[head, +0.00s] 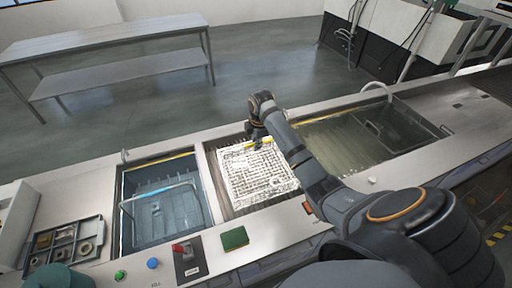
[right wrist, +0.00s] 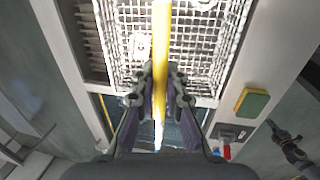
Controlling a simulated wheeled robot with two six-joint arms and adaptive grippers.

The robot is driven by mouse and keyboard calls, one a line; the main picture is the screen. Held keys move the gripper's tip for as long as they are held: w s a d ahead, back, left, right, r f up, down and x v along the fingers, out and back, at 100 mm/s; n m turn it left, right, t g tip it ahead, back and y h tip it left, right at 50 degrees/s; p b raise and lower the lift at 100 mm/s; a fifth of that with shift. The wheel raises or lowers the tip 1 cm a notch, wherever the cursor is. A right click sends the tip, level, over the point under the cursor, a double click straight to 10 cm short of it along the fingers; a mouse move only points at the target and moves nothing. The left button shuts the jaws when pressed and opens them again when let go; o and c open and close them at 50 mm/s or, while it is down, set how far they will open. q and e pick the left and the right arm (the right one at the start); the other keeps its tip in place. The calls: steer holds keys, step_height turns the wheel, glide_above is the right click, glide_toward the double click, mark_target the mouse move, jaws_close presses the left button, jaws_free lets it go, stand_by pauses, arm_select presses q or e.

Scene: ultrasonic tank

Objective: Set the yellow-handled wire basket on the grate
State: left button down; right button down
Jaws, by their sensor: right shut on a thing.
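The white wire basket (head: 262,182) is over the middle bay of the counter in the head view. Its mesh (right wrist: 205,45) fills the upper middle of the right wrist view. My right gripper (head: 258,143) is at its far side, shut on the yellow handle (right wrist: 162,35), which runs between the fingers (right wrist: 160,90). A strip of dark slatted grate (right wrist: 92,40) shows beside the basket in the wrist view; the basket hides most of it. I cannot tell whether the basket touches the grate or hangs just above it. My left gripper is not in view.
Left of the bay is a blue tank (head: 122,215); right of it is a tank of murky liquid (head: 400,122). A green pad (head: 235,238), a red switch (head: 180,248) and buttons sit along the front. A parts tray (head: 97,222) stands at the left.

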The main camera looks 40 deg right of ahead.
steer(key=shift+w+f, duration=0.1)
steer(key=shift+w, duration=0.15)
step_height(320, 180, down, 3)
steer(key=shift+f+p, duration=0.1)
steer(key=shift+p, duration=1.05)
steer(key=c, duration=1.4)
jaws_free()
steer(key=shift+s, duration=0.1)
steer(key=shift+a, duration=0.1)
step_height(320, 180, up, 12)
steer(key=s+b, duration=0.2)
steer(key=b, duration=0.2)
steer(key=shift+a, duration=0.2)
